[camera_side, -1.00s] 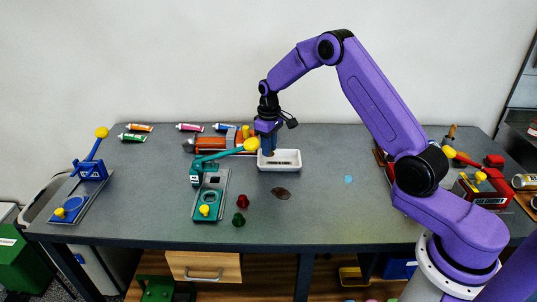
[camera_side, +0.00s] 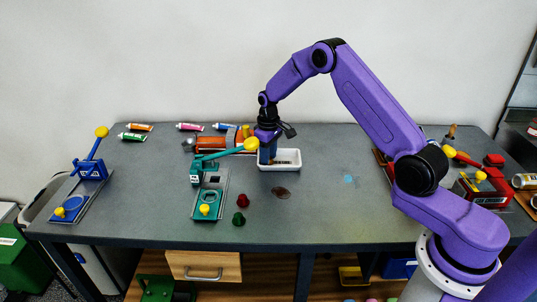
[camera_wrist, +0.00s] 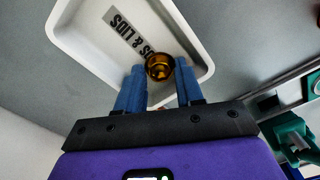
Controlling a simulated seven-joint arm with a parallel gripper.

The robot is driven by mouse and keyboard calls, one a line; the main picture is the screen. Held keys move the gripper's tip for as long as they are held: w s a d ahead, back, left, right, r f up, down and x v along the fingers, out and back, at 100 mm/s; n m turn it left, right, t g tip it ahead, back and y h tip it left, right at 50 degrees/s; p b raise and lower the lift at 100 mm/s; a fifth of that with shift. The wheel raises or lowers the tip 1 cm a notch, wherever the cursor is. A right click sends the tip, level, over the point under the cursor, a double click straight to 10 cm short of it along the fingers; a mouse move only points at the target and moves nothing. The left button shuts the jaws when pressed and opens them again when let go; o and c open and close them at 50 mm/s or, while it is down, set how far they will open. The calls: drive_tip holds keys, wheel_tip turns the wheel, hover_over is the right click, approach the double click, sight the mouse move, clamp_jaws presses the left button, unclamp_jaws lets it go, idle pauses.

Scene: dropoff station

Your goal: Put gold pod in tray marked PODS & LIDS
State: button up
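The white tray (camera_side: 290,167) stands on the grey table, and in the wrist view its label reads "& LIDS" with part of the text hidden (camera_wrist: 127,35). My gripper (camera_side: 267,160) points down at the tray's left end. In the wrist view, the gold pod (camera_wrist: 159,67) sits between the blue fingertips of my gripper (camera_wrist: 160,68). The fingers appear to touch it on both sides. The pod is over the inside of the tray, close to a wall; whether it touches the floor is unclear. In the side view the pod is hidden.
A teal press with a yellow-knobbed lever (camera_side: 209,190) stands just left of the tray, its lever reaching close to my gripper. A red pod (camera_side: 243,201) and a green pod (camera_side: 238,219) lie in front. The table right of the tray is mostly clear.

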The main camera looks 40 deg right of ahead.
wheel_tip(320, 180, up, 12)
drive_tip(key=shift+r, duration=0.2)
idle(0.4)
drive_tip(key=s+a+r+n, duration=0.2)
drive_tip(key=s+a+r, duration=0.1)
drive_tip(key=s+a, duration=0.5)
drive_tip(key=s+a+r+n, duration=0.35)
drive_tip(key=s+a, duration=0.25)
drive_tip(key=s, duration=0.4)
drive_tip(key=s+d+n, duration=0.1)
drive_tip(key=s+n, duration=0.1)
drive_tip(key=s, duration=1)
drive_tip(key=s+d+f+n, duration=0.1)
drive_tip(key=s+d+n, duration=0.1)
drive_tip(key=s, duration=1)
drive_tip(key=shift+s+d+f, duration=0.2)
drive_tip(key=shift+s+f, duration=0.05)
drive_tip(key=shift+s, duration=0.1)
